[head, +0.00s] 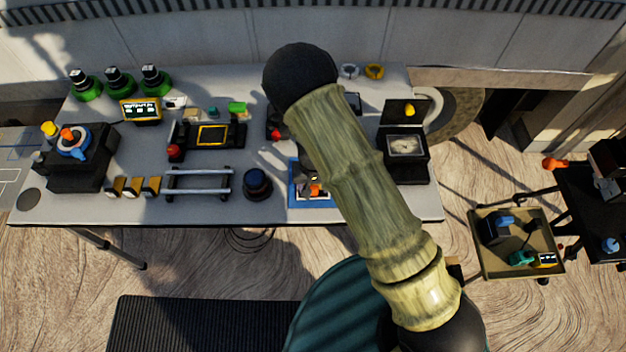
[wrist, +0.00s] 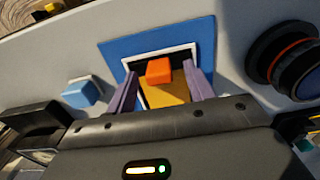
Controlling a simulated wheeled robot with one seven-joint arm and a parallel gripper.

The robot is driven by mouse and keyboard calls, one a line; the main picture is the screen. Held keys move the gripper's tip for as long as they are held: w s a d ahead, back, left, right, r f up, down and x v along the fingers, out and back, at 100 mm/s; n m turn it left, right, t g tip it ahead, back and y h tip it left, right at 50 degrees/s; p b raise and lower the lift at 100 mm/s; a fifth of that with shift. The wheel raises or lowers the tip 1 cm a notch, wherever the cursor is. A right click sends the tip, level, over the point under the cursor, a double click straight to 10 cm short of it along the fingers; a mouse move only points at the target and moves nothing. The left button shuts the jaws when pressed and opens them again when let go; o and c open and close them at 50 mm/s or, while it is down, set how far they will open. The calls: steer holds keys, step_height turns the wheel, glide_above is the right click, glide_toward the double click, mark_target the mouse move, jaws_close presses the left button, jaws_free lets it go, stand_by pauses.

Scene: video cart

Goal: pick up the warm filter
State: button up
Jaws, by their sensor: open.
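The warm filter (wrist: 165,94) is an amber panel in a white frame with an orange block-shaped tab on it. It lies on a blue mat (wrist: 195,38) in the wrist view. My gripper (wrist: 162,78) is open, its two purple fingers on either side of the orange tab. I see space between the fingers and the tab. The near part of the filter is hidden by my gripper body. In the head view the blue mat (head: 296,199) shows at the table's front edge with a small orange spot on it, and my arm covers much of that area.
A dark round knob-like object (wrist: 292,65) stands right of the mat, and a light blue block (wrist: 80,93) on the left. On the table (head: 215,90) are a silver rail frame (head: 198,184), a black box (head: 405,150) and green-based bottles (head: 118,82). A tray (head: 490,262) stands right.

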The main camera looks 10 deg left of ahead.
steer(key=shift+f, duration=0.65)
steer(key=c, duration=1.1)
steer(key=shift+c, duration=0.2)
steer(key=shift+r, duration=0.2)
step_height(320, 180, up, 10)
steer(key=shift+f+b, duration=0.1)
steer(key=shift+b, duration=0.5)
